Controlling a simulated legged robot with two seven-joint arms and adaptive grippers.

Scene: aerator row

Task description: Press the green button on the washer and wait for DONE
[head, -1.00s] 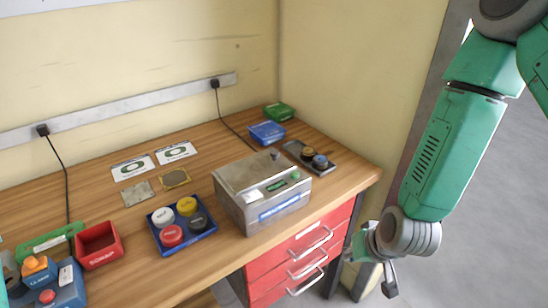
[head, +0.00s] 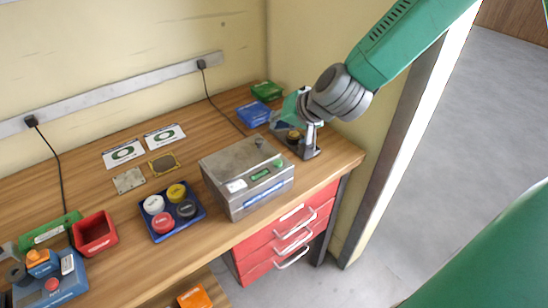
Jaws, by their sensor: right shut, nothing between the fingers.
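The washer (head: 248,178) is a grey metal box with a lid, standing near the right end of the workbench. Its front top edge carries a small green display (head: 260,174), a round green button (head: 278,162) and a white label. My right gripper (head: 309,153) is shut and empty. It points down just right of the washer, over the dark tray (head: 289,131) at the back right, and appears apart from the button. The gripper and wrist hide part of that tray. The display text is too small to read. My left gripper is not in view.
A blue tray (head: 150,229) with several coloured round caps lies left of the washer. A red bin (head: 95,233) and a blue device (head: 62,282) are further left. Blue (head: 253,114) and green (head: 267,91) boxes stand behind. Red drawers (head: 285,240) are below.

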